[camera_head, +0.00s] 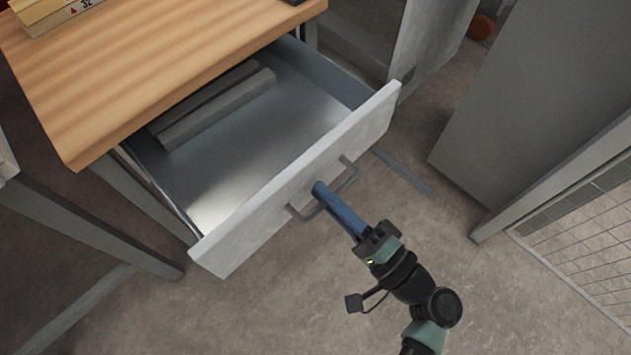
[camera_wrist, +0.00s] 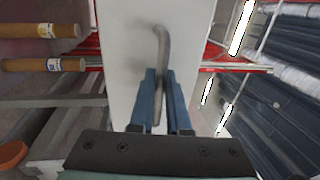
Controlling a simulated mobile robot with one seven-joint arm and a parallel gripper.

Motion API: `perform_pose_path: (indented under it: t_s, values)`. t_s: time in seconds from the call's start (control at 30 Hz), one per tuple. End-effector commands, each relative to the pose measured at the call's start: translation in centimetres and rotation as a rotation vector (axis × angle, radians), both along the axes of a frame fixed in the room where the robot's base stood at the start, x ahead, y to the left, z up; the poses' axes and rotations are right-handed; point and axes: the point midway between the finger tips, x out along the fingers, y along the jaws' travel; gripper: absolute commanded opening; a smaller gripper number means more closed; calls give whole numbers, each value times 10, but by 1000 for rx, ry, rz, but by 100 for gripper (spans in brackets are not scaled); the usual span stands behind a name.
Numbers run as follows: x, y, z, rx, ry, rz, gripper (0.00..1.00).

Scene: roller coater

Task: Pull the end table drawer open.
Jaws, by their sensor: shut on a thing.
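The end table (camera_head: 150,60) has a wood top and grey metal legs. Its drawer (camera_head: 270,130) is pulled well out, with its metal inside showing. The white-grey drawer front (camera_head: 245,235) carries a grey bar handle (camera_head: 348,175). My gripper (camera_head: 322,190) has its blue fingers shut on the middle of this handle. In the wrist view the handle (camera_wrist: 161,45) runs between the fingers of my gripper (camera_wrist: 160,75), against the pale drawer front (camera_wrist: 125,40). Part of the handle is hidden by the fingers.
Grey bars (camera_head: 215,108) lie in the drawer. Yellow boxes (camera_head: 50,12) stand on the tabletop. A grey cabinet panel (camera_head: 540,90) and a wire mesh (camera_head: 590,230) stand at the right. The concrete floor in front of the drawer is clear around my arm.

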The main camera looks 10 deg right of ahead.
Motion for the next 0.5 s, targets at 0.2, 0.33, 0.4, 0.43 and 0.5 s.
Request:
perform_pose_path:
  t_s: [0.2, 0.33, 0.4, 0.43, 0.5]
  values:
    - [-5, -3, -1, 0, 1, 2, 0]
    - [-5, -3, -1, 1, 2, 2, 0]
    - [-5, -3, -1, 0, 1, 2, 0]
    - [-5, -3, -1, 0, 1, 2, 0]
    - [-5, -3, -1, 0, 1, 2, 18]
